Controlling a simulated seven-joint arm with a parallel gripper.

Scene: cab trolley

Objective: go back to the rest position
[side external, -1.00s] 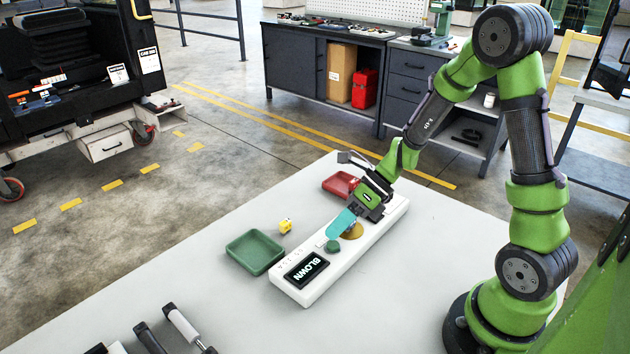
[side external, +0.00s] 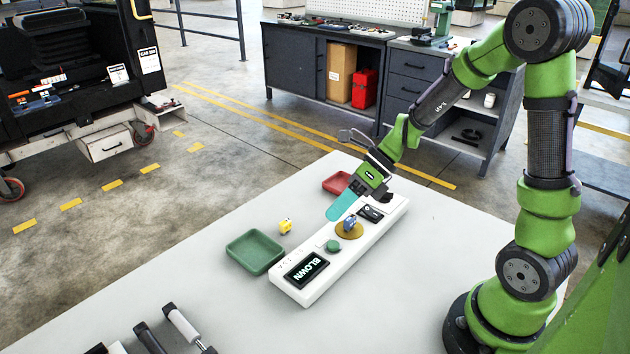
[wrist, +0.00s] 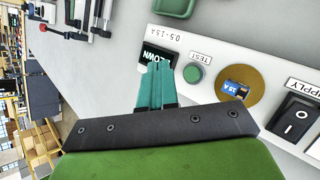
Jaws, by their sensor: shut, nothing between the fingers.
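My gripper (side external: 336,211) has teal fingers and hangs above the white tester box, just off the gold round pad. It is shut and empty; the teal fingers also show together in the wrist view (wrist: 159,68). On the white tester box (side external: 318,287) is a dark display (side external: 307,270) reading BLOWN, with a green button (side external: 333,246) beside it. A blue fuse (side external: 350,223) marked 15 A in the wrist view (wrist: 236,89) sits on the gold pad (side external: 349,233). A black rocker switch (side external: 371,214) is at the box's far end.
A green tray (side external: 255,251) and a red tray (side external: 337,182) stand beside the box. A small yellow fuse (side external: 285,226) lies on the pale table (side external: 200,290) near the green tray. Dark-handled tools (side external: 150,338) lie at the front left. Space above the box is open.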

